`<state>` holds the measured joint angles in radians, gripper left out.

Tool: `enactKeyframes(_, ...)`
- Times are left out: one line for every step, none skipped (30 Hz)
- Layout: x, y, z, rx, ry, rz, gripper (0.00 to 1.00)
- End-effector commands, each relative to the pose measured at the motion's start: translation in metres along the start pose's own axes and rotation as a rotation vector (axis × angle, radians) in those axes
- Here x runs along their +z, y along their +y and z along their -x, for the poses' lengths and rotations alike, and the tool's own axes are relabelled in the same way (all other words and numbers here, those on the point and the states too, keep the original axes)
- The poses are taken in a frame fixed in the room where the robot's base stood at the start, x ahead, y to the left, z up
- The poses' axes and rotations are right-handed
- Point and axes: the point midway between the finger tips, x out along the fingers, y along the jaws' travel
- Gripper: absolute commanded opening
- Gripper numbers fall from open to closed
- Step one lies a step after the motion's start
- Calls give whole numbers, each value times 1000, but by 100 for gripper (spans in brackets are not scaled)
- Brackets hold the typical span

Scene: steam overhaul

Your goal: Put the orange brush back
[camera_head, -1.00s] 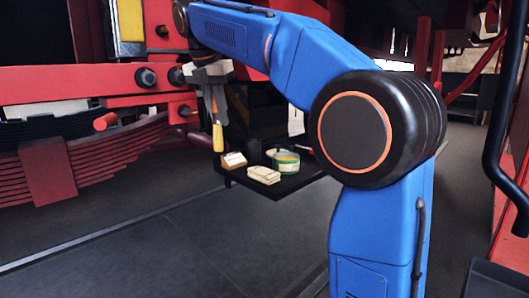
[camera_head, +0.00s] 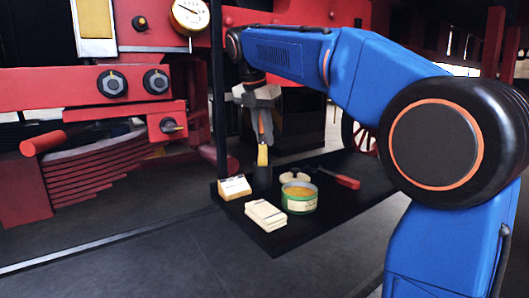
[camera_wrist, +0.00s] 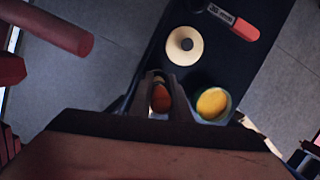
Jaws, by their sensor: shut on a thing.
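A dark cup (camera_head: 262,178) stands on the black table directly below the handle in the head view. The handle's lower end meets the cup's rim in the picture; I cannot tell whether it is inside or just above. The cup is not clear in the wrist view.
The black table (camera_head: 275,242) bears a green tin (camera_head: 299,203), a cream lid (camera_head: 295,177), a red-handled tool (camera_head: 345,181), a wooden block with a label (camera_head: 234,187) and folded cloths (camera_head: 265,215). Red machinery (camera_head: 90,90) stands behind and to the left.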

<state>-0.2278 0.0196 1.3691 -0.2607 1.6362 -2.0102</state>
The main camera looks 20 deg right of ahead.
Motion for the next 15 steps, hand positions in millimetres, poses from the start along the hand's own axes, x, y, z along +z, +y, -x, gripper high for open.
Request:
enactKeyframes(-1,0,-4,0,0,0,0)
enactKeyframes(-2,0,-6,1,0,0,0)
enactKeyframes(-2,0,-8,1,0,0,0)
enactKeyframes(-3,0,-10,0,0,0,0)
enactKeyframes(-4,0,-12,-1,0,0,0)
enactKeyframes(-5,0,-17,-1,0,0,0)
enactKeyframes(-6,0,-21,0,0,0,0)
enactKeyframes(-8,0,-25,-1,1,1,0)
enactKeyframes(-9,0,-31,-2,1,1,0)
enactKeyframes(-10,0,-35,-1,0,1,0)
enactKeyframes(-11,0,-38,-1,1,1,0)
enactKeyframes(-12,0,-42,-1,1,1,0)
enactKeyframes(-13,0,-44,0,0,1,0)
enactKeyframes(-13,0,-46,0,0,0,0)
enactKeyframes(-14,0,-48,0,0,0,0)
